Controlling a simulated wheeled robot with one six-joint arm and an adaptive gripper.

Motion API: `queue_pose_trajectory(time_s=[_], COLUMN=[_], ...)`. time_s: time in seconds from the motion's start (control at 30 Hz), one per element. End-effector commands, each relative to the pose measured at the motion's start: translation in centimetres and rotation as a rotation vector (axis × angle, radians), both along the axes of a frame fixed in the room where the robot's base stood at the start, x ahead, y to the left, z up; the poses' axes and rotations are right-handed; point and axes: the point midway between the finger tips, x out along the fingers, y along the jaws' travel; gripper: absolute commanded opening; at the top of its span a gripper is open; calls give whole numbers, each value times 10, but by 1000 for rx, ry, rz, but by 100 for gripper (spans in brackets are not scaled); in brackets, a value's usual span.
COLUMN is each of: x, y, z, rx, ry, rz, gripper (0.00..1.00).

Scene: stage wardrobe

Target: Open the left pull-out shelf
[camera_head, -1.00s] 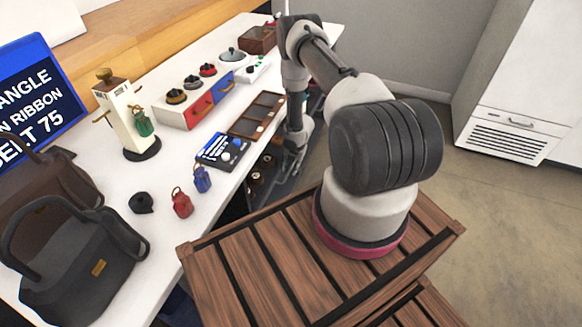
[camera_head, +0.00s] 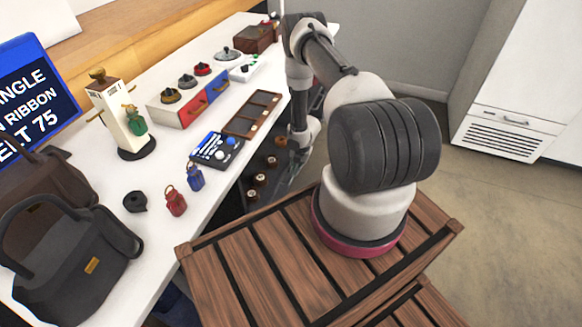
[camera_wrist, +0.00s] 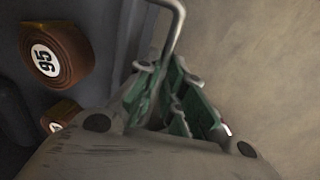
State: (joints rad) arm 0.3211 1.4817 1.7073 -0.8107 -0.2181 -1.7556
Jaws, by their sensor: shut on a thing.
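The dark pull-out shelf (camera_head: 274,182) stands out from under the white table, with a line of brown rolls on it. In the wrist view, its dark grey surface (camera_wrist: 108,42) fills the left side. A grey metal bar handle (camera_wrist: 176,30) runs down from the top into my gripper (camera_wrist: 172,100). My gripper's green-padded fingers are shut on this handle. The exact contact is partly hidden by the fingers. In the head view, my gripper (camera_head: 294,168) is low beside the table's right edge, at the shelf's outer side, small and partly hard to make out.
A brown roll marked 95 (camera_wrist: 56,55) lies on the shelf near my gripper. The white table (camera_head: 165,195) above carries bags, small coloured bottles, trays and a red-and-blue box. A slatted wooden crate (camera_head: 235,265) is in front. Open floor (camera_head: 480,220) lies to the right.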

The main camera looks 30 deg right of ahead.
Motion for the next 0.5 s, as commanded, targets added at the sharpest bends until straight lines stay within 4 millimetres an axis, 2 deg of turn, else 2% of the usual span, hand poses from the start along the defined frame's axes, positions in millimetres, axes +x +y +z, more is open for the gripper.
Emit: queue_pose_trajectory(time_s=[0.5], x=[-73], y=[-56], z=[0], rx=[0], ry=[3], rz=[-5], gripper=[0])
